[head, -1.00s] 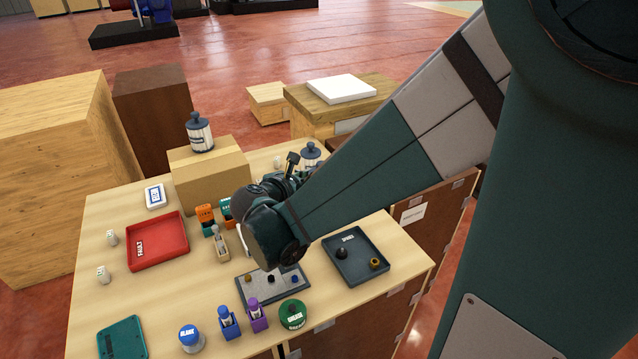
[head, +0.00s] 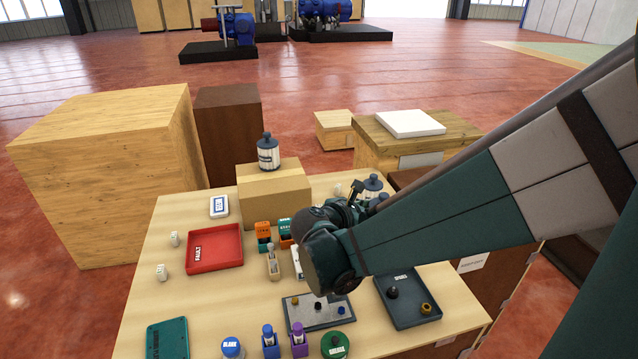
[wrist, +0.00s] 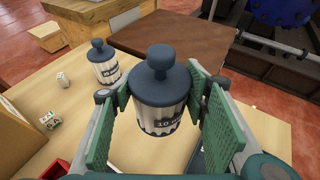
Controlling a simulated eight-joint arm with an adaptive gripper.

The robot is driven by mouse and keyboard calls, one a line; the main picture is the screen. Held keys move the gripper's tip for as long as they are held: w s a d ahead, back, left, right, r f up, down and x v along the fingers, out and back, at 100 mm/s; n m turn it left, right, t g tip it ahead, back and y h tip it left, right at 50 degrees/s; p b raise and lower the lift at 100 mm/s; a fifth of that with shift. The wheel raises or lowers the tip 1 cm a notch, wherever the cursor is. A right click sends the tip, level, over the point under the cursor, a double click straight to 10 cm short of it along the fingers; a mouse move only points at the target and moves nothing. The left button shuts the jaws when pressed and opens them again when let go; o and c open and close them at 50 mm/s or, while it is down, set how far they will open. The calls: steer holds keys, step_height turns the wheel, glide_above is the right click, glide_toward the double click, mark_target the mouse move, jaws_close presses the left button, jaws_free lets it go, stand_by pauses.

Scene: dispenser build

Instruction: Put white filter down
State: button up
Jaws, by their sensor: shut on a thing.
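My gripper (wrist: 160,100) is shut on a white filter (wrist: 160,118) with a dark blue knobbed cap, its green pads on either side. A second similar filter (wrist: 105,66) stands on the table, beyond and to the left. In the head view, my gripper (head: 352,200) is partly hidden by my arm, and a filter (head: 372,186) shows behind it. Another filter (head: 268,153) stands on the cardboard box.
The cardboard box (head: 272,196) stands at the table's back. A red tray (head: 214,262) lies left, a dark tray (head: 414,310) right, and a grey plate (head: 300,317) between them nearer the front. Orange and teal holders (head: 264,237) stand by the box.

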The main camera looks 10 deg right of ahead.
steer(key=w+a+r+n+t+y+p, duration=0.2)
steer(key=w+a+r+n+y+p, duration=0.1)
steer(key=w+a, duration=0.5)
steer(key=w+a+r+n+t+y+p, duration=0.2)
steer(key=w+a+r+n+y+p, duration=0.2)
steer(key=w+a, duration=0.5)
steer(key=w+a+r+n+t+y+p, duration=0.2)
steer(key=w+a+r+n+y+p, duration=0.2)
steer(key=w+a+r+p, duration=0.3)
steer(key=w+a+p, duration=0.1)
steer(key=a+p, duration=0.1)
steer(key=a, duration=0.2)
steer(key=shift+w+r+n+t, duration=0.15)
steer(key=shift+w+n+t, duration=0.15)
steer(key=shift+w+n, duration=0.1)
steer(key=shift+f, duration=2.95)
steer(key=shift+f+p, duration=0.35)
steer(key=shift+f, duration=1.7)
steer(key=shift+f, duration=0.15)
